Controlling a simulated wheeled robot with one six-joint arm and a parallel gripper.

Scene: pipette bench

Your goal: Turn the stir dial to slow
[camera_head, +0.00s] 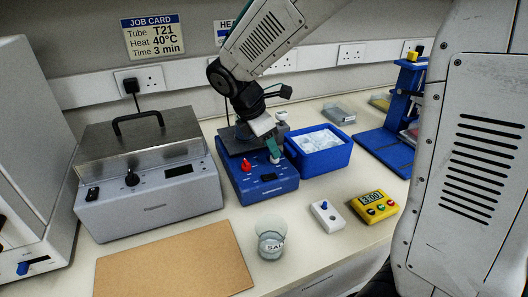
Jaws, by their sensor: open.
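The blue hotplate-stirrer unit (268,188) stands on the bench in the middle, with a dark top plate. A red dial (246,165) shows on the left of its sloped front panel. A pale dial (276,160) shows on the right of the panel, partly hidden under my gripper. I cannot read the labels or pointer marks, so I cannot tell which is the stir dial or its setting. My gripper (274,151) points down at the pale dial, with its jaws open close above or around it. I cannot tell whether it touches.
A grey lidded water bath (150,195) stands left. A blue ice tub (320,158) is close on the right. In front are a beaker (270,240), a white switch box (327,217), a yellow timer (375,206) and a brown board (175,265). A job card (153,36) hangs behind.

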